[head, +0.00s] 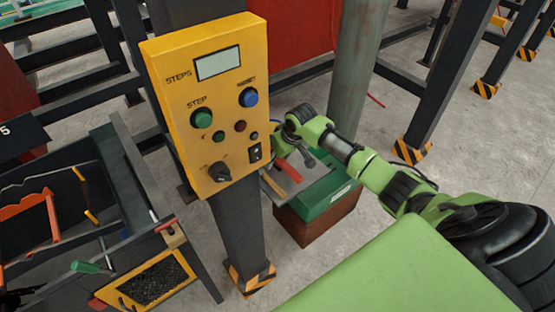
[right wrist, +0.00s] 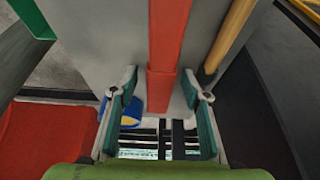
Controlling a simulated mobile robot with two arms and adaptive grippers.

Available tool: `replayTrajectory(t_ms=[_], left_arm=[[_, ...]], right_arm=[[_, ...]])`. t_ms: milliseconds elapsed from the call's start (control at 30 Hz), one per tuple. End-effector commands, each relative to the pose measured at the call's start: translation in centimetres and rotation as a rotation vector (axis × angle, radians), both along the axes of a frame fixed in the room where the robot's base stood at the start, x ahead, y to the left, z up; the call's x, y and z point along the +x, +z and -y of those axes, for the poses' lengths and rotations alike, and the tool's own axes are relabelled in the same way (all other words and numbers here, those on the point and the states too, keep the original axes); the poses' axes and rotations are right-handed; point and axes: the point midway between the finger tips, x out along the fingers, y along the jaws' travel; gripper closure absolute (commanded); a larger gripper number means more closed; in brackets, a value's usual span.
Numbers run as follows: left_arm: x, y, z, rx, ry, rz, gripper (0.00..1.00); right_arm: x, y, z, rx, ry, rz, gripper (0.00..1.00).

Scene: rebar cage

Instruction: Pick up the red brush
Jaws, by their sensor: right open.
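A long red handle (right wrist: 168,45), which looks like the red brush, lies on a grey surface in the right wrist view. It runs down from the top edge to between my right gripper's fingers. In the head view a red piece (head: 289,169) shows just below the right gripper (head: 299,153). My right gripper (right wrist: 159,82) is open, with one finger on each side of the red handle's near end and gaps to both. I cannot see bristles. My left gripper is not in view.
A yellow handle (right wrist: 231,35) lies close right of the red one. A green box (head: 322,197) stands below my right arm. A yellow control panel (head: 207,104) on a dark post stands left of the gripper. A tool rack (head: 128,178) is at left.

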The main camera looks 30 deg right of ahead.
Motion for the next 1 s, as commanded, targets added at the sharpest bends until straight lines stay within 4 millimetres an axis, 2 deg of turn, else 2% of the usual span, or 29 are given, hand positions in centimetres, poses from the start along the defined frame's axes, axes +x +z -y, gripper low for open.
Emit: replayTrajectory(t_ms=[167,267,333,367,733,867,1000], left_arm=[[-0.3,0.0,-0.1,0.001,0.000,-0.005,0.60],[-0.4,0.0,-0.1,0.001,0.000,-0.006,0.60],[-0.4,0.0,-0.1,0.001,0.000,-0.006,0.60],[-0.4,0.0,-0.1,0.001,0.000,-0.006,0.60],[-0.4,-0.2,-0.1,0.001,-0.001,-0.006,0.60],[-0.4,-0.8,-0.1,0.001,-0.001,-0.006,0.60],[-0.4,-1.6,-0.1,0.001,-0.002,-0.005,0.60]], right_arm=[[0.0,0.0,0.0,0.000,0.001,0.000,0.57],[0.0,0.0,0.0,0.000,0.001,0.000,0.78],[0.0,0.0,0.0,0.000,0.001,0.000,0.96],[0.0,0.0,0.0,0.000,0.001,0.000,1.00],[0.1,0.6,0.0,0.000,0.001,0.003,1.00],[0.1,2.6,0.1,-0.003,0.002,0.005,1.00],[0.2,5.5,0.0,-0.001,0.001,0.006,1.00]])
